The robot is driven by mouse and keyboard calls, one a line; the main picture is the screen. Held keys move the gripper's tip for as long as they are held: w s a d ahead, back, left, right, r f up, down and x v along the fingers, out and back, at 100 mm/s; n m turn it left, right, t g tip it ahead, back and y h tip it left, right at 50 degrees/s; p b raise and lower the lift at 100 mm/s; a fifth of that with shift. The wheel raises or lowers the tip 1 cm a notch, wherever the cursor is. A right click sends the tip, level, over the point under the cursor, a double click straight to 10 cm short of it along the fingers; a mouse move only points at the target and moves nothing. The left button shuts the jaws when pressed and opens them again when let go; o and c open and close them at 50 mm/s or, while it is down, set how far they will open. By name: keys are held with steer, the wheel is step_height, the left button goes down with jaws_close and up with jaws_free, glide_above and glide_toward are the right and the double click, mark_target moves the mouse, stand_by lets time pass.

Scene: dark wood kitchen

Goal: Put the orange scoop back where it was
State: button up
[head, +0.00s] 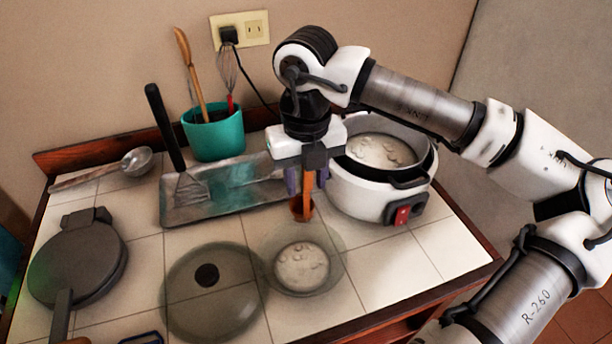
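The orange scoop (308,184) hangs upright, handle up, between the purple fingers of my gripper (307,180). My gripper points down and appears shut on the scoop's handle. The scoop's small bowl is at the lower end, just behind and above the far rim of the clear bowl (332,286). I cannot tell whether the scoop touches anything below. The clear bowl holds a pale white content. The white cooker (355,193), with its lid off and similar pale content inside, stands just right of my gripper.
A metal tray (235,205) with a black-handled spatula (165,128) lies left of my gripper. Behind it stands a teal pot (214,138) with utensils. A glass lid (215,310), a dark round press (78,262) and a ladle (137,161) occupy the left. Tiles at front right are clear.

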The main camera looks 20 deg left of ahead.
step_height(320, 180, up, 12)
steer(key=shift+r+b, duration=0.15)
steer(key=shift+b, duration=0.6)
steer(key=shift+s, duration=0.1)
